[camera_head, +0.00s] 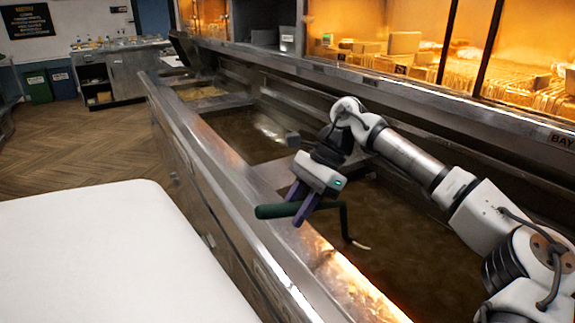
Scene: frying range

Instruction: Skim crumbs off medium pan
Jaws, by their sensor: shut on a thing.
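My gripper (306,204) is shut on the dark green handle of a skimmer (276,211). The handle sticks out to the left over the steel front ledge. The tool's thin shaft runs right and then down to a pale tip (361,245) over the near pan of dark oil (395,250). I cannot tell whether the tip touches the oil. Further along the range is another pan of dark oil (235,135), and beyond it a smaller pan (200,92) with pale stuff in it. Crumbs are too small to make out in the near pans.
A steel ledge (225,165) runs along the front of the range. A lit glass cabinet (410,50) with stacked food stands behind it. A white surface (110,250) fills the lower left. Wooden floor (85,140) lies open beyond, with bins (50,85) and a counter (135,70).

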